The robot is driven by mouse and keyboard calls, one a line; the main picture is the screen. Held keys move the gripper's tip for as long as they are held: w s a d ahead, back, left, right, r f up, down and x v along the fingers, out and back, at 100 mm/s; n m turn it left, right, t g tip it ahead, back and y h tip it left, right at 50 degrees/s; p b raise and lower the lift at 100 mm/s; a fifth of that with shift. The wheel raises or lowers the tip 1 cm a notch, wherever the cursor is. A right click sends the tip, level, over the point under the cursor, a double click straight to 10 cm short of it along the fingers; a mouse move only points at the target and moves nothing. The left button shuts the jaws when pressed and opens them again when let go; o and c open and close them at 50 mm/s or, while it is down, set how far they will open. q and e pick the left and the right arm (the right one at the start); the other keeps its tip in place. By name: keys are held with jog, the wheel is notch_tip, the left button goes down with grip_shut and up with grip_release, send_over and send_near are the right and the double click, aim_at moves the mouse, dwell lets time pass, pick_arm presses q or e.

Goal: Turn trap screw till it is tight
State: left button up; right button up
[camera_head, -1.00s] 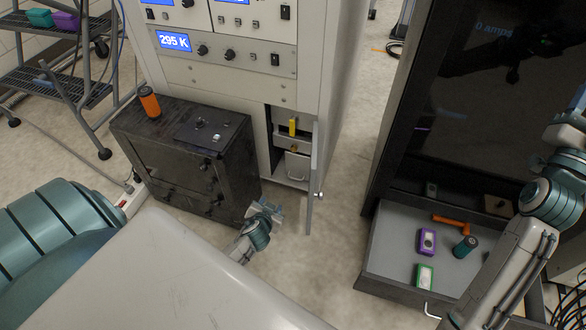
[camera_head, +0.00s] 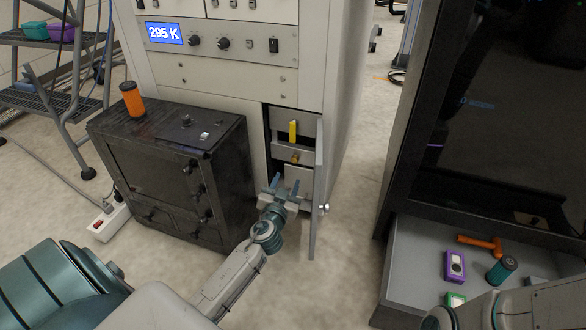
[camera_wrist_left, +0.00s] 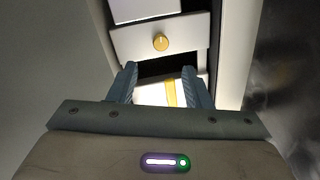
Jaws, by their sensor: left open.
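A round brass-yellow knob, which looks like the trap screw (camera_head: 294,158), sits on a white panel inside the open bay low in the rack. In the left wrist view the knob (camera_wrist_left: 160,42) is above and beyond the fingertips, apart from them. My left gripper (camera_head: 284,184) is open at the mouth of the bay, just below the knob. In the left wrist view its fingers (camera_wrist_left: 159,70) are spread with nothing held. A white box with a yellow strip (camera_wrist_left: 170,92) shows beyond and between the fingers. My right gripper is out of view.
The bay's open door (camera_head: 317,195) stands close to the right of my left gripper. A yellow handle (camera_head: 293,131) is above the knob. A dark cabinet (camera_head: 165,170) with an orange can (camera_head: 132,100) stands to the left. An open grey drawer (camera_head: 415,260) is at right.

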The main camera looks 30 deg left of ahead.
aim_at(294, 160)
pick_arm(q)
jog(key=b+x, duration=0.1)
jog(key=x, duration=0.8)
jog(key=shift+f, duration=0.1)
jog(key=shift+c, duration=0.5)
grip_shut()
